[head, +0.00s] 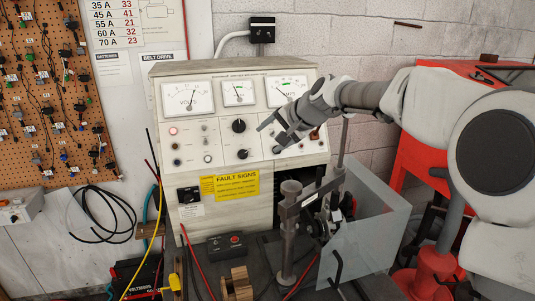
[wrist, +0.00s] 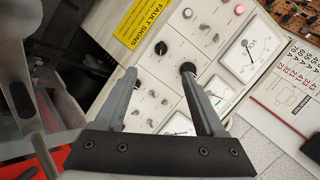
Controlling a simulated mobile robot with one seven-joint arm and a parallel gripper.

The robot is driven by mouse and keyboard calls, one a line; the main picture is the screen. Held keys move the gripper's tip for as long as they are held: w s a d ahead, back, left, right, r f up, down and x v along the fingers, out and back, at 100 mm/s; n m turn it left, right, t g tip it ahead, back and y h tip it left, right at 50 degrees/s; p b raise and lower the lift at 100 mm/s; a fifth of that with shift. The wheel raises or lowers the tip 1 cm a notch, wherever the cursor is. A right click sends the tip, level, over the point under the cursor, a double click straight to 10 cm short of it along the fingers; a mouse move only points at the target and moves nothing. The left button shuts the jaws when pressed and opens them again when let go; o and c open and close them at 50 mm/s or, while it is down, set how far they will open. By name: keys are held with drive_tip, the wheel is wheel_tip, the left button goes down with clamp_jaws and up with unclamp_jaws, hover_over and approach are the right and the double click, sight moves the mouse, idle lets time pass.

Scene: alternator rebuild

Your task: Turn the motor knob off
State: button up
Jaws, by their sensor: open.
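The cream test panel (head: 225,165) carries several black knobs, and their labels are too small to read, so I cannot tell which is the motor knob. A large black knob (head: 239,125) sits under the middle meter; it also shows in the wrist view (wrist: 188,67), at the tip of the right finger. A smaller black knob (head: 242,154) is below it, and it shows in the wrist view (wrist: 160,48) too. My gripper (head: 268,134) is open and empty in front of the panel's right half, its fingers (wrist: 160,73) spread. Contact with any knob cannot be told.
Meters (head: 188,98) line the panel's top, and a yellow fault sign (head: 237,186) is lower down. A clamp stand (head: 291,215) and a clear shield (head: 365,245) stand below my arm. A red cabinet (head: 415,165) is at right. A small button box (head: 226,246) lies on the bench.

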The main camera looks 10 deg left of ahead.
sight(244, 154)
drive_tip(key=p+x, duration=0.1)
drive_tip(key=x, duration=0.5)
drive_tip(key=p+x, duration=0.1)
drive_tip(key=x, duration=0.5)
drive_tip(key=w+p+x, duration=0.1)
drive_tip(key=p+x, duration=0.1)
drive_tip(key=x, duration=0.4)
drive_tip(key=shift+r, duration=0.25)
drive_tip(key=shift+d, duration=0.1)
clamp_jaws()
